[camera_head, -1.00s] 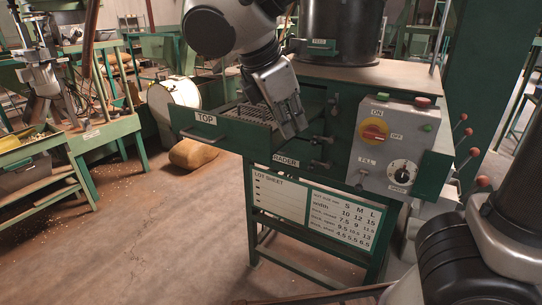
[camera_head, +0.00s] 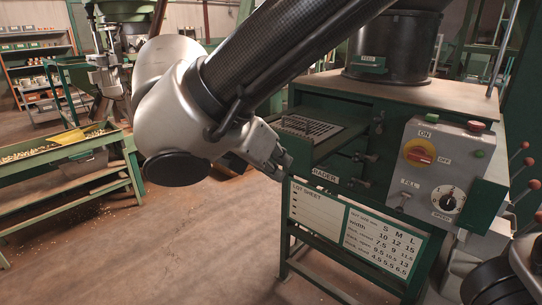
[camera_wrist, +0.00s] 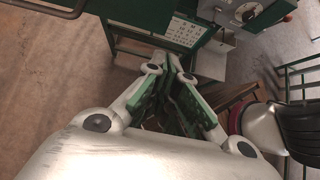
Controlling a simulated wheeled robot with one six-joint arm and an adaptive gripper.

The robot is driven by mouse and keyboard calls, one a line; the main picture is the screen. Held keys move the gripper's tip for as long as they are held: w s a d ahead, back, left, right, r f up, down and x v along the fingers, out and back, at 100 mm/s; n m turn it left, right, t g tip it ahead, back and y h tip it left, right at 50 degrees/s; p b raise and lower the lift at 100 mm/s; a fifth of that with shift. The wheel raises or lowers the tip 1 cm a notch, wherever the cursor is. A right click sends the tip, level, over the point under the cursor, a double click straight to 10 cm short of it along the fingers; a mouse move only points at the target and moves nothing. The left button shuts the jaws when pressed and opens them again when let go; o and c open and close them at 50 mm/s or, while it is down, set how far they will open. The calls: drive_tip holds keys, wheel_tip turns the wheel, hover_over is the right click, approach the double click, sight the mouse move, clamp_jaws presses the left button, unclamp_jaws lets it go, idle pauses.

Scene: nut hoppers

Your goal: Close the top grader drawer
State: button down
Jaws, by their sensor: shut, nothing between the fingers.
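The top grader drawer (camera_head: 328,146) is a dark green tray with a perforated screen (camera_head: 308,127), and it sticks out of the green grader cabinet. Its front and TOP label are hidden behind my wrist and gripper, so I cannot tell exactly how far out it is. My gripper (camera_head: 284,166) is shut and empty at the drawer's front end, left of the cabinet. I cannot tell if it touches the drawer. In the wrist view the fingers (camera_wrist: 172,68) come together below the lot sheet (camera_wrist: 185,31).
The control box (camera_head: 432,170) with knobs and buttons is on the cabinet's right. A black hopper (camera_head: 396,45) stands on the cabinet top. A green bench (camera_head: 70,192) with a trough of nuts is at left.

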drive_tip(key=w+d+f, duration=0.1)
drive_tip(key=w, duration=0.1)
drive_tip(key=w+d+f, duration=0.1)
drive_tip(key=d, duration=0.1)
drive_tip(key=w+d+f, duration=0.1)
drive_tip(key=w, duration=0.1)
drive_tip(key=shift+w+d+f, duration=0.15)
drive_tip(key=shift+w+d, duration=0.1)
drive_tip(key=shift+w, duration=0.1)
